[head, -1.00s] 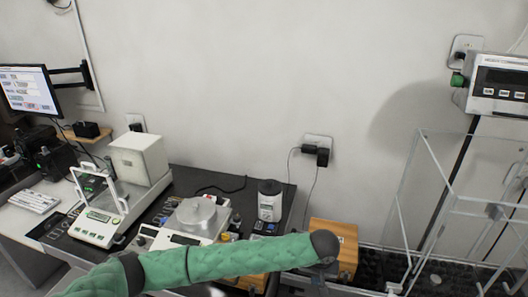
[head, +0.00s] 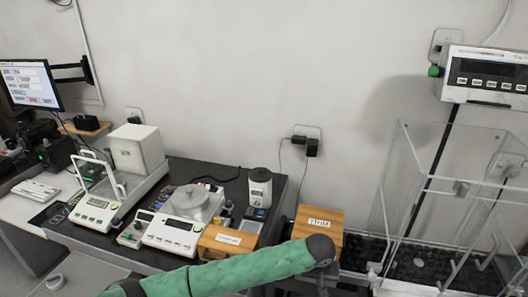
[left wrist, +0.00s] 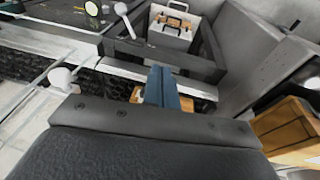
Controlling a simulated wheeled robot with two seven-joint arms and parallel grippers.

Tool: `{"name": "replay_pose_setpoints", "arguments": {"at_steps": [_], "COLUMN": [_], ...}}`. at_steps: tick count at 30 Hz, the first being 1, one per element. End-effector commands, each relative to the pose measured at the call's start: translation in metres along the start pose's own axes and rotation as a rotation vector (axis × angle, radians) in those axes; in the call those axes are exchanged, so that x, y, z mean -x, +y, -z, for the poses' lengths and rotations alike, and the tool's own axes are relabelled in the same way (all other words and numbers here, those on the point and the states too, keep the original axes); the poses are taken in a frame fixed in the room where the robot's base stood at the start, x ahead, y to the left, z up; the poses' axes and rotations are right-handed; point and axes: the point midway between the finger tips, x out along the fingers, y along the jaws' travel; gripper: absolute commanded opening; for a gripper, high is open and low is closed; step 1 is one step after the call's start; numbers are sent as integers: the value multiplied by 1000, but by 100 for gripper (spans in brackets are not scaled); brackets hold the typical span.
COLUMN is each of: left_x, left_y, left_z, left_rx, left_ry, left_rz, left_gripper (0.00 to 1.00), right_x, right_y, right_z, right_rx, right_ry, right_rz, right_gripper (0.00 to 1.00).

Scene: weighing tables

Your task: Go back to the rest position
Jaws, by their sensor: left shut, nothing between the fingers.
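My left arm, in a green sleeve, crosses the bottom of the head view in front of the weighing table. Its dark joint is beside a wooden box, and the hand below is mostly cut off by the picture edge. In the left wrist view my left gripper (left wrist: 162,78) points away with its blue fingers together and nothing between them. It hangs over a dark frame edge; I cannot tell its exact height. My right gripper is in neither view.
A clear-walled enclosure (head: 405,170) stands at right. A white container (left wrist: 172,30) shows in the left wrist view.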

Motion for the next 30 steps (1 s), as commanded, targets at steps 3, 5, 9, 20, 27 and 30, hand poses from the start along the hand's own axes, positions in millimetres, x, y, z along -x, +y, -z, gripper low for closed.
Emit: {"name": "replay_pose_setpoints", "arguments": {"at_steps": [3, 5, 9, 20, 27, 30], "left_x": [-19, -30, -60, -151, -222, -253], "left_y": [0, 0, -6, -54, -104, -128], "left_z": [-2, -2, -3, -30, -76, -104], "left_rx": [9, 14, 29, 83, 119, 131], "left_ry": [9, 17, 43, 111, 141, 146], "left_rz": [-43, -68, -127, -197, -184, -167], "left_gripper": [0, 0, 0, 0, 0, 0], "right_x": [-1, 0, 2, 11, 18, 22], "right_y": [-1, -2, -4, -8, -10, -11], "right_z": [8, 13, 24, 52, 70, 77], "right_rx": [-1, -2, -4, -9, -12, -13], "right_ry": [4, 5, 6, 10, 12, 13], "right_rz": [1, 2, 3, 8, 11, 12], "right_gripper": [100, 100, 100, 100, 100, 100]}}
